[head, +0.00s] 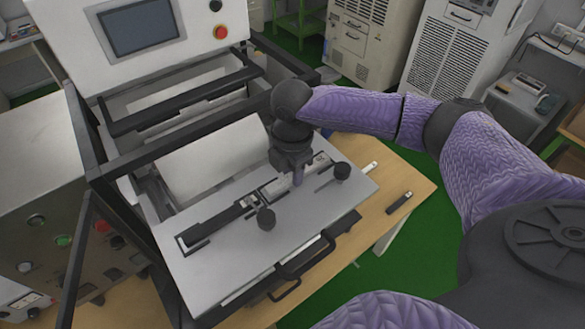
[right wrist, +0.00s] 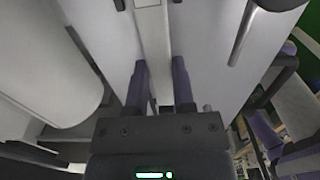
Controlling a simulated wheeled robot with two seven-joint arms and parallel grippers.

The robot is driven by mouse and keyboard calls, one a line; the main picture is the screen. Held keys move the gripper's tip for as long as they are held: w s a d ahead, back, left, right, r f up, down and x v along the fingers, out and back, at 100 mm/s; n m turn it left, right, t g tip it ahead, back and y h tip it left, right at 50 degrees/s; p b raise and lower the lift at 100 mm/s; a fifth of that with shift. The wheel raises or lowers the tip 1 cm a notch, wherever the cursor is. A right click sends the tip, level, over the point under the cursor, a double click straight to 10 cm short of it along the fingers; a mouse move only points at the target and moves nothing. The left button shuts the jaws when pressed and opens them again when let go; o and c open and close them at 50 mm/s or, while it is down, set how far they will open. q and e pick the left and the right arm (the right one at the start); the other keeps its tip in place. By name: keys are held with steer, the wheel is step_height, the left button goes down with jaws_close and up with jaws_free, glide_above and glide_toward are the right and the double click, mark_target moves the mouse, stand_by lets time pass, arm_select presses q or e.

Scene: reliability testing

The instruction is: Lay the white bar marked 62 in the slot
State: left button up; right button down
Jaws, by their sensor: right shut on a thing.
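My right gripper (head: 297,177) is over the grey plate (head: 235,262), pointing down, with its fingers on either side of a white bar (right wrist: 152,35). In the head view the bar (head: 273,188) lies in line with a long slot track (head: 215,221), whose left part is dark. The gripper hides the middle of the bar. I cannot read a number on it, nor tell whether it rests fully in the slot or sits slightly above it. My left gripper is out of view.
A dark stick (head: 399,203) and a small white piece (head: 370,168) lie on the wooden table (head: 408,182). A black frame and a machine with a screen (head: 140,27) stand behind.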

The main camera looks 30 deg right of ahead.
steer(key=shift+c, duration=2.3)
jaws_free()
steer(key=shift+f, duration=0.1)
step_height(320, 180, up, 12)
steer(key=shift+r+b, duration=0.2)
steer(key=shift+b, duration=0.2)
